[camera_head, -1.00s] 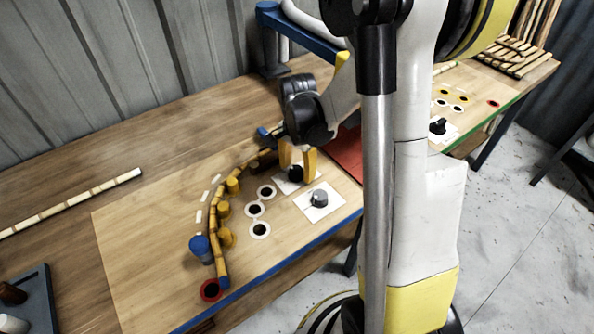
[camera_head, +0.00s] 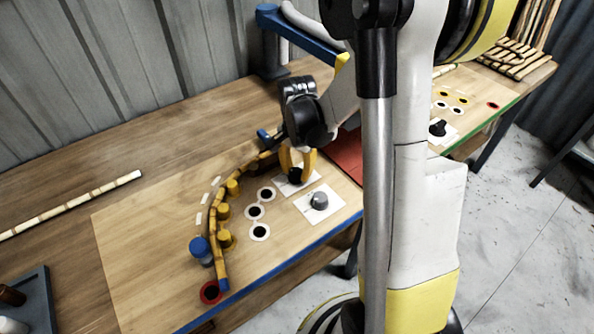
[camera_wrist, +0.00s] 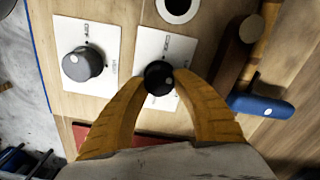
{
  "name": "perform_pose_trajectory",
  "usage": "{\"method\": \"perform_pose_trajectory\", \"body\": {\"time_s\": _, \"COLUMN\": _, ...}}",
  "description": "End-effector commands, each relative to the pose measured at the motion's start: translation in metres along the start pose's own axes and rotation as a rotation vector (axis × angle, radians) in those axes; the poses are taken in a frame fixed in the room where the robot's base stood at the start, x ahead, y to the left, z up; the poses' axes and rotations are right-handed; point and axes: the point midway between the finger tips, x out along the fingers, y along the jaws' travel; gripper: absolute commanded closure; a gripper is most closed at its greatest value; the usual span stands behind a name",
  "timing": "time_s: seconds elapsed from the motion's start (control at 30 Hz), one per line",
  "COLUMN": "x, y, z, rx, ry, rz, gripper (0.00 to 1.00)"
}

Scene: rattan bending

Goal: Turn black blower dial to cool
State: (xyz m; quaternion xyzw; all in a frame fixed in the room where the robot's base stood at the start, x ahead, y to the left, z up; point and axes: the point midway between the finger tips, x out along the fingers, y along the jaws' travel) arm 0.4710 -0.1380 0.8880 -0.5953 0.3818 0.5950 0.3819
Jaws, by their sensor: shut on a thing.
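The black dial (camera_head: 295,175) stands on a white plate on the wooden board, beside the bent rattan. In the wrist view the black dial (camera_wrist: 158,75) has a pale mark on its top, towards the right, and small lettering on its plate (camera_wrist: 150,45) is too blurred to read. My gripper (camera_head: 296,162) reaches down from above. In the wrist view both yellow fingers of my gripper (camera_wrist: 161,80) are closed on opposite sides of the dial. The fingers hide part of the dial's sides and plate.
A grey dial (camera_head: 319,201) on its own plate sits close by. The bent rattan (camera_head: 213,215) curves past yellow pegs and a blue-topped peg (camera_head: 199,247). A blue clamp-like piece (camera_wrist: 262,107) lies near the right finger. Another black dial (camera_head: 438,127) is farther right.

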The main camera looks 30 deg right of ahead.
Motion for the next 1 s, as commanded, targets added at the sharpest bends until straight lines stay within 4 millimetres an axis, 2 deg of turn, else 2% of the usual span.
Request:
{"method": "perform_pose_trajectory", "body": {"time_s": 0.7, "x": 0.0005, "y": -0.002, "z": 0.0012, "rx": -0.642, "ry": -0.001, "rz": 0.001, "gripper": 0.97}}
{"method": "perform_pose_trajectory", "body": {"time_s": 1.0, "x": 0.0005, "y": -0.0025, "z": 0.0017, "rx": -0.833, "ry": -0.001, "rz": 0.001, "gripper": 0.97}}
